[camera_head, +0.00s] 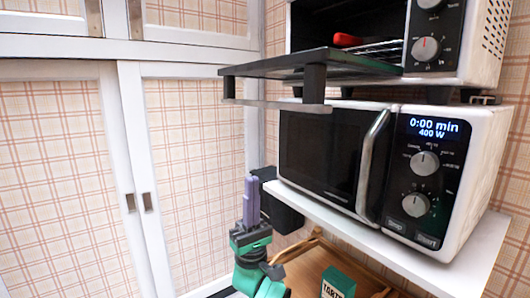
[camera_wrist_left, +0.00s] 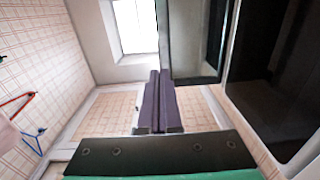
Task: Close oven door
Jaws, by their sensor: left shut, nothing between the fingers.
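The oven (camera_head: 483,40) stands on top of the microwave. Its dark door (camera_head: 300,66) is open, lying about flat and sticking out to the left, with a bar handle (camera_head: 275,104) along its outer edge. A dark panel that looks like this door shows in the left wrist view (camera_wrist_left: 197,40). My left gripper (camera_head: 251,188) points upward below and to the left of the door, apart from it. Its purple fingers (camera_wrist_left: 160,98) are together and empty. My right gripper is in neither view.
The microwave (camera_head: 335,150), its door shut, stands on a white shelf (camera_head: 390,250) right of my left gripper. Below is a wooden tray (camera_head: 300,268) with a green box (camera_head: 338,284). White-framed sliding doors (camera_head: 130,180) stand left. Space above the gripper looks free up to the door's height.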

